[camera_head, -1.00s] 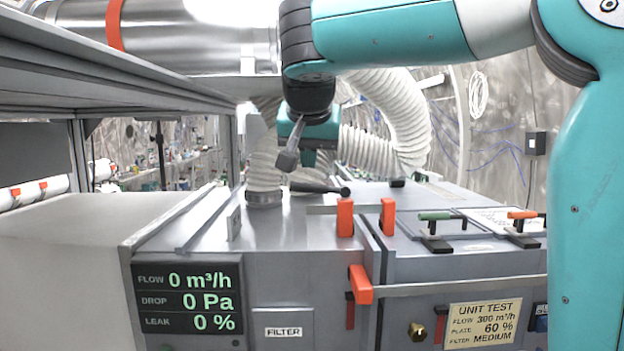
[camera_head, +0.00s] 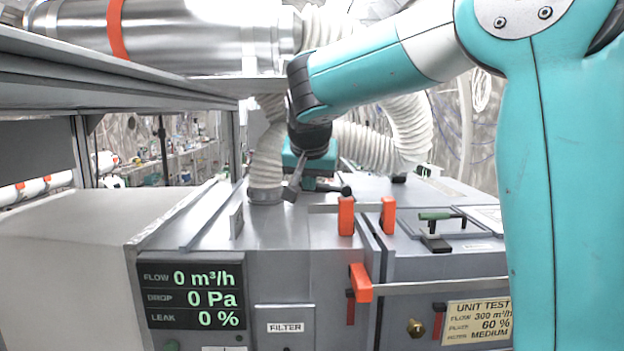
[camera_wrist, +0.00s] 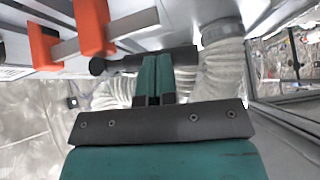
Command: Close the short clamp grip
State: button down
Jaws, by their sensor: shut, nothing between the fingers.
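A clamp with two orange jaws (camera_head: 367,217) on a short metal bar lies on top of the grey filter housing; I take it as the short clamp. Its jaws and bar also show at upper left in the wrist view (camera_wrist: 92,28). A black handle with a round knob (camera_head: 344,191) lies behind the jaws; it crosses the wrist view (camera_wrist: 112,66) just beyond my fingertips. My gripper (camera_head: 308,184) is low over the housing top at this handle, its teal fingers shut together and empty (camera_wrist: 155,60). Whether the fingertips touch the handle I cannot tell.
A second orange grip (camera_head: 360,283) sits on a long bar across the housing front. A green-handled toggle clamp (camera_head: 436,228) stands on the right lid. White ribbed hoses (camera_head: 268,160) rise close behind my gripper. A metal shelf (camera_head: 120,75) overhangs the left.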

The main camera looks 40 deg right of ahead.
jog(key=shift+w+f+b, duration=0.25)
jog(key=shift+f+b, duration=0.45)
jog(key=shift+f, duration=0.05)
